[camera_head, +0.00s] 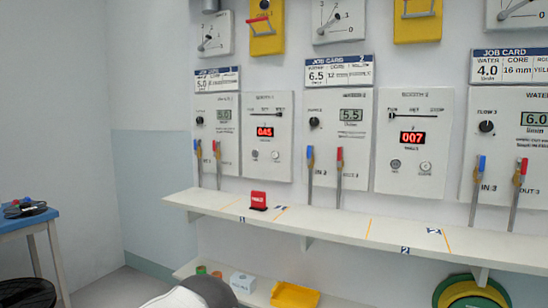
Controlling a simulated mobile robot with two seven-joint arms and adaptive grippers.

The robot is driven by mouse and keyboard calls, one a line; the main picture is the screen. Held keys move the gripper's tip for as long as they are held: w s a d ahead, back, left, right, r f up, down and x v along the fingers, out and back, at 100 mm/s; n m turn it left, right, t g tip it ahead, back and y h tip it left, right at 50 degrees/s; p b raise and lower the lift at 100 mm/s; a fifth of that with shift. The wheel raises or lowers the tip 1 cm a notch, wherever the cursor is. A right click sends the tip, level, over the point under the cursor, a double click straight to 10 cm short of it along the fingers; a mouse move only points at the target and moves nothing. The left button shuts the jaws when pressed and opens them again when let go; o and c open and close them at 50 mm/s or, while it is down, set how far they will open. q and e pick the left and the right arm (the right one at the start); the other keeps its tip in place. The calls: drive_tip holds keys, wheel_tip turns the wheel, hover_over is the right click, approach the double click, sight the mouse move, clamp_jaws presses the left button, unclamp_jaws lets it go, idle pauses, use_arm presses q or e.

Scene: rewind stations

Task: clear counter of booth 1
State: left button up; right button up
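The booth 1 panel (281,104) is a white plate on the wall, left of centre. Its red-lit counter (265,132) appears to read 045. Below the counter are two round buttons, a left one (255,155) and a paler right one (276,155); their labels are too small to read. A slider scale runs along the panel's top. The shelf below (340,226) carries a blue mark 1 under this panel and a small red block-like item (258,200). Neither gripper shows; only a white and grey part of my arm shows at the bottom edge.
The booth 2 panel (440,110), with counter 007, is to the right. Upright rods with red and blue handles (339,175) stand between panels. A lower shelf holds a yellow bin (295,295) and a white box (242,283). A blue table (28,222) stands left.

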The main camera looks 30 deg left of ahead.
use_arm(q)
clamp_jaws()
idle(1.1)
